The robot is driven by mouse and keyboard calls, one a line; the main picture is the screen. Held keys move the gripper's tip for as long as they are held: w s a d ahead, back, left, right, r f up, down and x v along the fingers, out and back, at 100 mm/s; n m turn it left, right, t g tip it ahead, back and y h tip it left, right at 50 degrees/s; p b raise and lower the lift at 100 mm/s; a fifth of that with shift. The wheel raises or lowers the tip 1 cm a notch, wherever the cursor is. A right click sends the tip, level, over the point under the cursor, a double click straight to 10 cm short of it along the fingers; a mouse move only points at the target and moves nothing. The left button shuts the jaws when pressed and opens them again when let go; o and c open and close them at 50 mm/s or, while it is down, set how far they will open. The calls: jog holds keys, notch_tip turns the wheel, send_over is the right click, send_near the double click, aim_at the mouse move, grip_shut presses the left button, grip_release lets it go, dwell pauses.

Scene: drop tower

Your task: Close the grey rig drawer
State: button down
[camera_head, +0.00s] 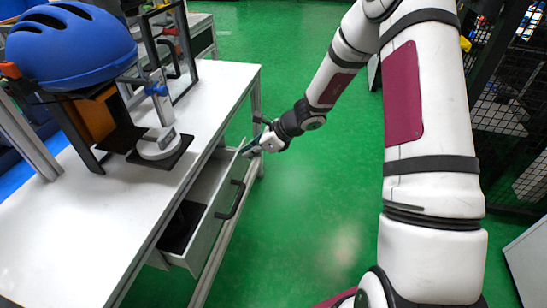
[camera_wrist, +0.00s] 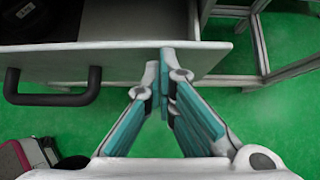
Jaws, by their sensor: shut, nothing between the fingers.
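The grey rig drawer (camera_head: 208,223) is pulled partly out from under the white table, and I can see into it. A dark object (camera_head: 182,224) lies inside at its near end. A black bar handle (camera_head: 231,200) is on its front, and it also shows at the left in the wrist view (camera_wrist: 52,97). My gripper (camera_head: 254,148) is at the far end of the drawer front. In the wrist view my gripper (camera_wrist: 165,70) is shut and empty, its fingertips at the drawer front panel (camera_wrist: 130,60), to the right of the handle. I cannot tell whether they touch it.
The white table (camera_head: 75,235) carries a blue helmet (camera_head: 70,45) on a stand and a white round device (camera_head: 159,145). A table leg frame (camera_wrist: 262,50) is right of the drawer in the wrist view. Green floor (camera_head: 310,220) is clear beside the table. A black mesh cage (camera_head: 505,90) stands right.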

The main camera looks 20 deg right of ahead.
jog(key=w+a, duration=0.4)
jog(key=a, duration=0.1)
jog(key=shift+a, duration=0.4)
jog(key=shift+w+a+r, duration=0.1)
jog(key=shift+w, duration=0.05)
